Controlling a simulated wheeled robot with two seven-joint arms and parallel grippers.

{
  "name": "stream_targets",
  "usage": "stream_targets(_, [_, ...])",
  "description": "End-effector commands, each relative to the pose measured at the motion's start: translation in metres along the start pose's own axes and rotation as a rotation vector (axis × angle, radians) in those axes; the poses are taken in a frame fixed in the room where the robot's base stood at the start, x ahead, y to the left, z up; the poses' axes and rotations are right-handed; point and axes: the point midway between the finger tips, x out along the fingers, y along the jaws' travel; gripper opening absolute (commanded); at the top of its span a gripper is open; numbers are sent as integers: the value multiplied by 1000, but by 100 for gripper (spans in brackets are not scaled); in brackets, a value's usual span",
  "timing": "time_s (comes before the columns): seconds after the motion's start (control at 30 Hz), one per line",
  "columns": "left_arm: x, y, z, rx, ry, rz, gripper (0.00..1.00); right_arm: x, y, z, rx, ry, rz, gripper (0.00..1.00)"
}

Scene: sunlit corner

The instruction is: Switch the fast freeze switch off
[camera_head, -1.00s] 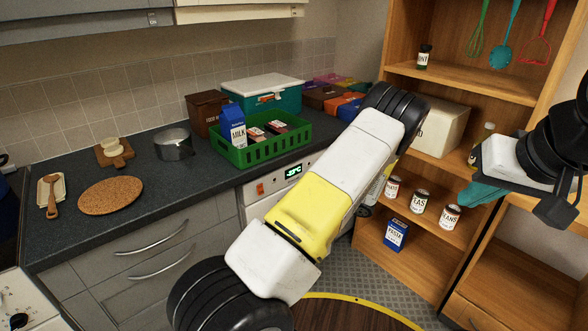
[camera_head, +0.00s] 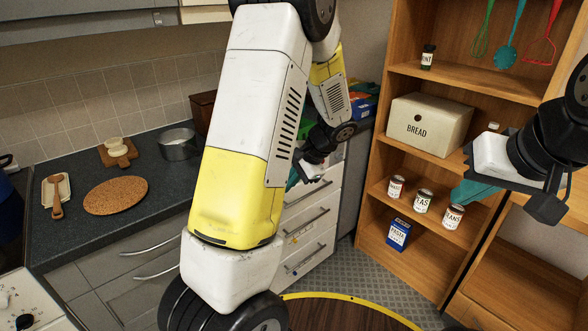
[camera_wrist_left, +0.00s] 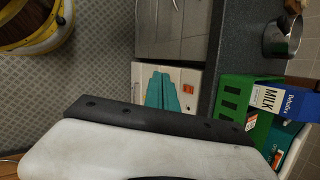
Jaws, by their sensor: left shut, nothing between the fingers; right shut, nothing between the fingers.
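The white freezer (camera_head: 308,218) stands under the counter with its drawers below. In the head view my left arm hides its control panel. In the left wrist view the white panel (camera_wrist_left: 185,74) shows sideways, with a small orange spot (camera_wrist_left: 188,89) that may be a switch; its state is too small to tell. My left gripper (camera_head: 293,179) is shut and empty in front of the freezer. Its teal fingers (camera_wrist_left: 162,92) overlap the panel in the left wrist view, just left of the orange spot; I cannot tell if they touch. My right gripper (camera_head: 479,192) is shut and empty before the shelves.
A green crate (camera_wrist_left: 234,95) with a milk carton (camera_wrist_left: 268,99) sits on the counter above the freezer. A pot (camera_head: 178,146) and a cork mat (camera_head: 116,195) are on the counter left. Shelves with a bread box (camera_head: 428,123) and tins (camera_head: 423,201) stand right.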

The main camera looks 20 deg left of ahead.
Motion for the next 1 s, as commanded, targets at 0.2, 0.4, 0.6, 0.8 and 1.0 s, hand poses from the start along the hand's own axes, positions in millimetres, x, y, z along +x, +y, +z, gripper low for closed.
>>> stream_targets(0.2, [-30, 4, 23, -109, 78, 81, 0, 0, 0, 0, 0, 0, 0, 0])
stream_targets(0.4, [-47, 8, 34, -165, 121, 126, 0, 0, 0, 0, 0, 0, 0, 0])
stream_targets(0.6, [-52, 10, 38, -182, 134, 141, 0, 0, 0, 0, 0, 0, 0, 0])
stream_targets(0.8, [-52, 10, 38, -182, 134, 141, 0, 0, 0, 0, 0, 0, 0, 0])
stream_targets(1.0, [-60, 10, 45, -211, 158, 159, 0, 0, 0, 0, 0, 0, 0, 0])
